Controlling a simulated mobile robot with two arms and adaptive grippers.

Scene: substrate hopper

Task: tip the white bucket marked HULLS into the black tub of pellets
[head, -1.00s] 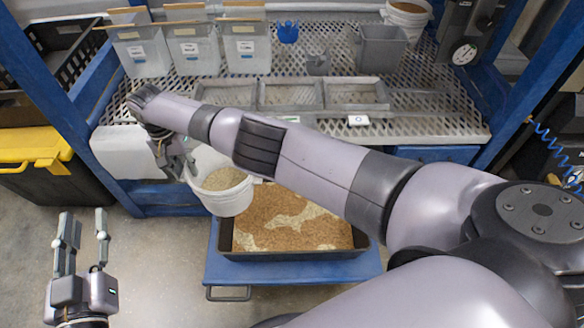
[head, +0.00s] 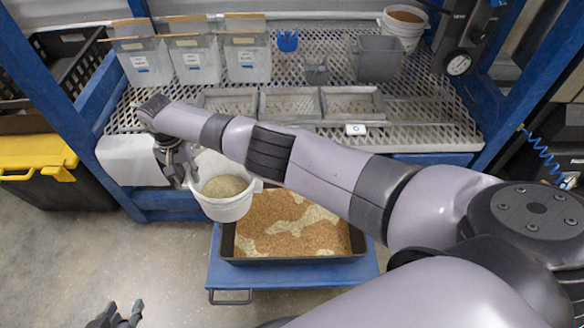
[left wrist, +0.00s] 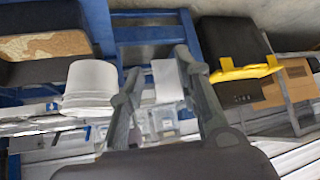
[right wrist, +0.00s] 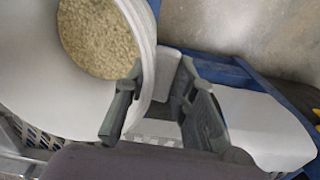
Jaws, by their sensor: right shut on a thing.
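A white bucket (head: 232,208) with pale granules inside hangs over the left edge of the black tub, close to upright; no HULLS marking is readable. My right gripper (head: 185,172) is shut on the bucket at its left side. The right wrist view shows the bucket (right wrist: 60,105) large at left, beside one finger. The black tub (head: 298,261) holds brown pellets with pale patches on top. My left gripper (head: 117,316) is cut off by the bottom edge of the head view, left of the tub. In the left wrist view (left wrist: 160,72) its fingers are apart and empty.
The tub sits on a blue cart (head: 300,280) before a mesh bench (head: 420,120). The bench holds clear bins (head: 198,60), a grey bin (head: 378,60) and another white bucket (head: 402,38). A yellow-lidded black bin (head: 35,150) stands left.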

